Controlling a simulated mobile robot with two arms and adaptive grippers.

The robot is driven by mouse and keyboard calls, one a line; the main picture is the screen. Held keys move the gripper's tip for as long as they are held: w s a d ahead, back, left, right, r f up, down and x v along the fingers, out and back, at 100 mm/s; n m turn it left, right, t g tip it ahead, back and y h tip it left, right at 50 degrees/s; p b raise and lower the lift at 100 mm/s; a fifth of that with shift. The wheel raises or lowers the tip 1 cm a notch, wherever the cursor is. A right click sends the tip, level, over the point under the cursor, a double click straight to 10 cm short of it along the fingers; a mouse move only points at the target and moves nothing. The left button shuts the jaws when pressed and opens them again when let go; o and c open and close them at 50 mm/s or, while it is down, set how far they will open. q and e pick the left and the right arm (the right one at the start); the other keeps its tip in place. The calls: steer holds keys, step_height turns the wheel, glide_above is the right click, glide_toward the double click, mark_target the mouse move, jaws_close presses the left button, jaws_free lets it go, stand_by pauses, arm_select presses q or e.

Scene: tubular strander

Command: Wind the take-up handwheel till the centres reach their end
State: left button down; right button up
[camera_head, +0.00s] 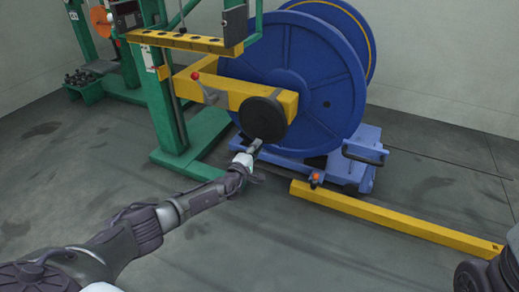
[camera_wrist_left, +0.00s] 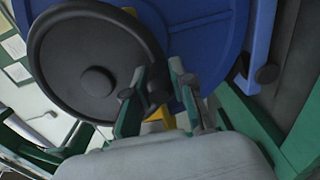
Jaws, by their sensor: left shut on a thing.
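The take-up handwheel (camera_head: 263,118) is a dark round disc on the end of a yellow arm (camera_head: 240,92), in front of the large blue reel (camera_head: 310,75). In the left wrist view the handwheel (camera_wrist_left: 92,68) fills the upper left, with a round hub in its middle. My left gripper (camera_head: 254,147) reaches its lower rim from below. In the left wrist view my left gripper (camera_wrist_left: 158,90) is shut on the handwheel's handle at the rim, and the fingers mostly hide the handle. The centres cannot be made out. My right gripper is not in view.
A green post (camera_head: 165,110) rises at left. A blue base (camera_head: 350,160) and a long yellow floor beam (camera_head: 390,216) lie at right. The floor in front is open.

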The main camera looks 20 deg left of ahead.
arm_select(q)
steer(key=shift+a, duration=0.25)
stand_by(0.3)
steer(key=c, duration=1)
jaws_free()
steer(key=shift+s+f, duration=0.1)
steer(key=shift+s, duration=0.2)
steer(key=s, duration=1.1)
steer(key=shift+s, duration=0.2)
